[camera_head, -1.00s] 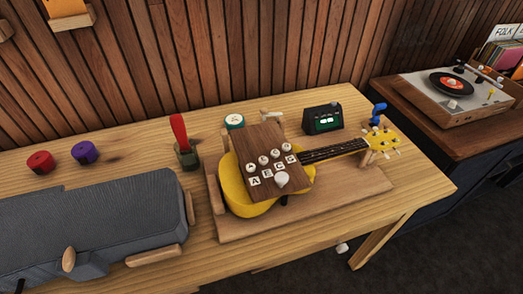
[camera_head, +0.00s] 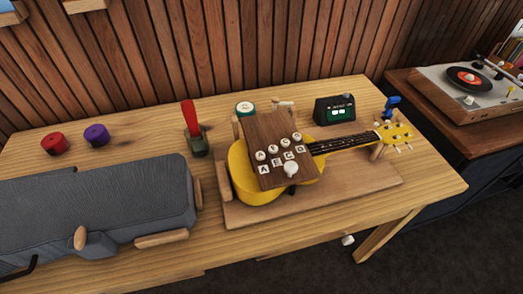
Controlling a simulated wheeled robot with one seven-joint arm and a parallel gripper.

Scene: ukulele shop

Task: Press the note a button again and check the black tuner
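A dark brown wooden note box (camera_head: 262,133) rests over the body of the yellow ukulele (camera_head: 252,187). It carries a row of round pale buttons with letter tiles A, E, C and G below them. The note A button (camera_head: 261,156) is the leftmost. A larger white knob (camera_head: 291,169) sits near the box's front edge. My gripper is not in view.
The ukulele lies on a wooden board (camera_head: 350,197). A grey case (camera_head: 90,205) fills the table's left front. A red-handled tool (camera_head: 189,115), red roll (camera_head: 54,144), purple roll (camera_head: 96,134), green-sided round item (camera_head: 244,109) and blue item (camera_head: 393,104) stand behind. A record player (camera_head: 475,95) is at right.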

